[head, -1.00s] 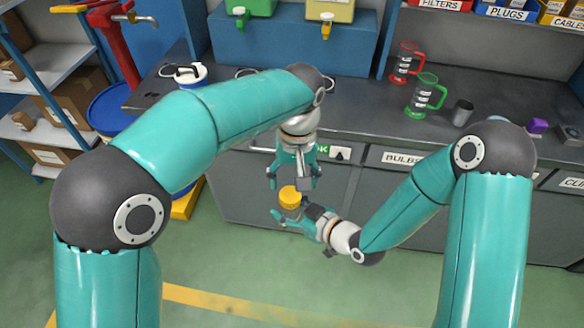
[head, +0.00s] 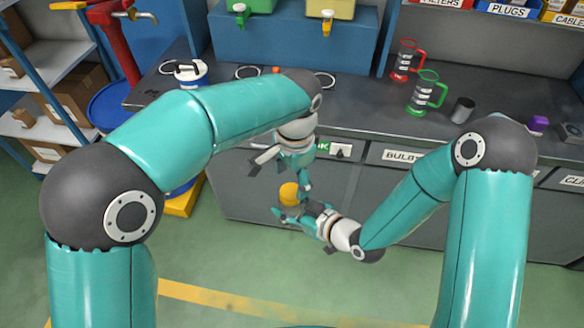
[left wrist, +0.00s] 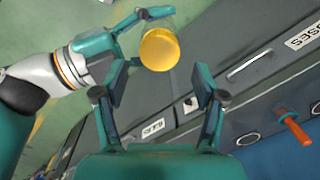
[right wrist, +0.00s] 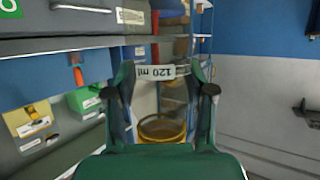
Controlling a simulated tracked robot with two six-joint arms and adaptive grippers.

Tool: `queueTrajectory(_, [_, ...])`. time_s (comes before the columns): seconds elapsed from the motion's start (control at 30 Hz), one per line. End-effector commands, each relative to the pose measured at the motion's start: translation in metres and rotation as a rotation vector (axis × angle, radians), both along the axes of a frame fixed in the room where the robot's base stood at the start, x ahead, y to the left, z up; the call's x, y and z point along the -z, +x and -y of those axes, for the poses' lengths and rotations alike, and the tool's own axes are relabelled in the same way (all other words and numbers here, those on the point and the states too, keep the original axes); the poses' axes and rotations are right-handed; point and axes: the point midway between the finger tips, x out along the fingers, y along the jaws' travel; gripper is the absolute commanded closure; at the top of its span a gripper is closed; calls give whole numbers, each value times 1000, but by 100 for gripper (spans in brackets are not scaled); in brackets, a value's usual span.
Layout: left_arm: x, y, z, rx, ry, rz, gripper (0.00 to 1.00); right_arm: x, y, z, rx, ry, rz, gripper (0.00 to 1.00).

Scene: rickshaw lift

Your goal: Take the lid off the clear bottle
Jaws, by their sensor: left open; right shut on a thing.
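The clear bottle (right wrist: 157,72) carries a "120 ml" label that reads upside down in the right wrist view. My right gripper (right wrist: 160,90) is shut on it. The yellow-orange lid (head: 289,194) is on the bottle and faces up toward the head camera. It also shows in the left wrist view (left wrist: 160,50) and the right wrist view (right wrist: 163,130). My left gripper (head: 282,172) is open and empty, just above the lid. In the left wrist view the lid lies beyond its spread fingertips (left wrist: 156,88), apart from them. The bottle's body is mostly hidden in the head view.
The grey workbench (head: 370,120) with drawers stands behind the grippers. Green floor in front is free.

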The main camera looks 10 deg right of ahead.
Motion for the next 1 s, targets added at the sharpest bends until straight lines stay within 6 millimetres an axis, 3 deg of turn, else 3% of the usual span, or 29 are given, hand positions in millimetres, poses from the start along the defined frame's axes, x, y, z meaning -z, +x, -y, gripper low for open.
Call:
queueTrajectory(0.3, [38,1,-2,0,2,-1,29,0,0,0,0,0,0,100])
queueTrajectory(0.67, [42,1,-2,-2,0,0,31,0,0,0,0,0,0,100])
queueTrajectory(1.0, [42,1,-2,-2,0,1,88,0,0,0,0,0,0,100])
